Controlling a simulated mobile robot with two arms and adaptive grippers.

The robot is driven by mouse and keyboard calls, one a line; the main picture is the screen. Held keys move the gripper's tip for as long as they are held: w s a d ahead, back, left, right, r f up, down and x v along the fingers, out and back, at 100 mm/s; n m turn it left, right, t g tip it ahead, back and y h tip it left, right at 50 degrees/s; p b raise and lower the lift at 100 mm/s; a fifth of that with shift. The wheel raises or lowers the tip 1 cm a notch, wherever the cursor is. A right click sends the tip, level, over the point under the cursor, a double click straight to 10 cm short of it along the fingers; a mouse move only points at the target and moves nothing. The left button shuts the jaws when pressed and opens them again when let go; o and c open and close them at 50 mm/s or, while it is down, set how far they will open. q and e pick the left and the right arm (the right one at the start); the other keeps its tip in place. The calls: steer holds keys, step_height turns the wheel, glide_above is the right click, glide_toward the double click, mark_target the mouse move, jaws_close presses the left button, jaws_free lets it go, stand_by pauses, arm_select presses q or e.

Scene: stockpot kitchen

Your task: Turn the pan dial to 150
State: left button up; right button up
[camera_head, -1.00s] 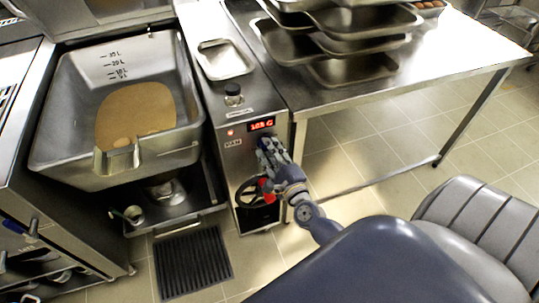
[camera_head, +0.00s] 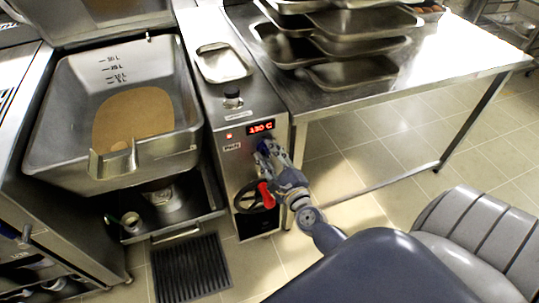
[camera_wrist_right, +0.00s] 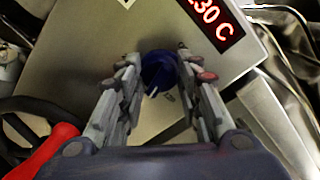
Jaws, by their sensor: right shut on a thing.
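The pan dial (camera_wrist_right: 158,75) is a dark blue knob on the steel front panel below the display. In the wrist view a white mark shows on its face. My right gripper (camera_head: 266,151) is at the panel, its two fingers on either side of the knob and shut on it. The gripper also shows in the wrist view (camera_wrist_right: 160,68). The red display (camera_head: 261,127) reads about 130 C in the head view; in the wrist view its first digit is partly cut off. The tilting pan (camera_head: 60,130) stands left of the panel. My left gripper is not in view.
A black handwheel (camera_head: 245,198) with a red handle (camera_head: 266,194) sits just below the dial, close to my right gripper. A steel table (camera_head: 440,65) with stacked trays (camera_head: 350,72) stands to the right. A floor grate (camera_head: 190,267) lies in front of the pan.

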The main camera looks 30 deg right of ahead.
steer(key=o, duration=1.1)
steer(key=shift+c, duration=0.2)
steer(key=shift+s, duration=0.1)
steer(key=s+a, duration=0.1)
steer(key=s, duration=1)
steer(key=shift+s+a+r, duration=0.15)
steer(key=shift+s+a, duration=0.2)
steer(key=shift+a, duration=0.05)
